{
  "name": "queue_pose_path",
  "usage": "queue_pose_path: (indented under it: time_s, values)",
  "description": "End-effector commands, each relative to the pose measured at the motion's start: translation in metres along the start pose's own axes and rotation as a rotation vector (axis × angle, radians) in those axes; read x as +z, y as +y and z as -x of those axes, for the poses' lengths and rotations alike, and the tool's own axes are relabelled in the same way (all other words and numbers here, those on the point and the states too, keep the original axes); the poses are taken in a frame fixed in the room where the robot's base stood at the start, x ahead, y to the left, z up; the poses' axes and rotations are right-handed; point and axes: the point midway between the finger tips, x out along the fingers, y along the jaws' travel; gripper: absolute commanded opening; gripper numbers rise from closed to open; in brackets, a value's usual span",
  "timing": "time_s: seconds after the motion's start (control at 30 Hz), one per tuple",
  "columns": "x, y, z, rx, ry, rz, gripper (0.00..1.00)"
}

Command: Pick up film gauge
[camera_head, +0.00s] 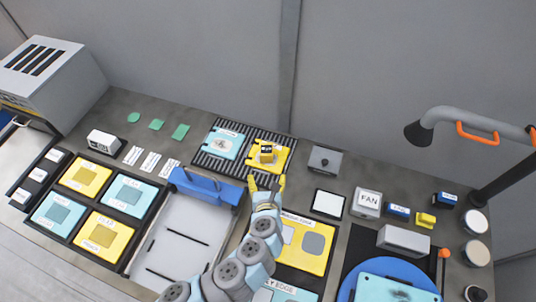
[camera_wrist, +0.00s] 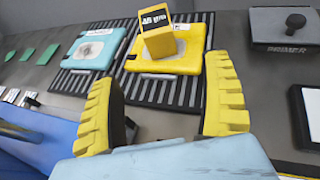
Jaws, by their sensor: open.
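A small yellow block with a black label, which looks like the film gauge (camera_head: 267,153), stands on a yellow plate (camera_head: 278,162) on a black ribbed mat. The film gauge also shows in the wrist view (camera_wrist: 158,38), slightly tilted in the picture, with white print that I cannot read fully. My gripper (camera_head: 267,183) has yellow ridged fingers and is in front of the ribbed mat. In the wrist view my gripper (camera_wrist: 165,105) is open with nothing between its fingers. The film gauge lies beyond the fingertips, apart from them.
A light-blue plate (camera_head: 222,144) lies left of the yellow plate on another ribbed mat. A grey block with a knob (camera_head: 325,158) stands at right. A lamp arm (camera_head: 470,122) overhangs the far right. Labelled plates lie at left.

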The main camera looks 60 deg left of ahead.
Motion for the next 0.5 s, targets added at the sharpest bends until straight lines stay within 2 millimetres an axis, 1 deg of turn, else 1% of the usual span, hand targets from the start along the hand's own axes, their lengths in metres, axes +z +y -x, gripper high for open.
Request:
queue_pose_path:
  time_s: [0.2, 0.5]
  values:
    - [0.001, 0.0, -0.027, 0.002, -0.001, 0.006, 0.8]
    - [0.002, -0.002, -0.062, -0.003, -0.002, 0.006, 0.8]
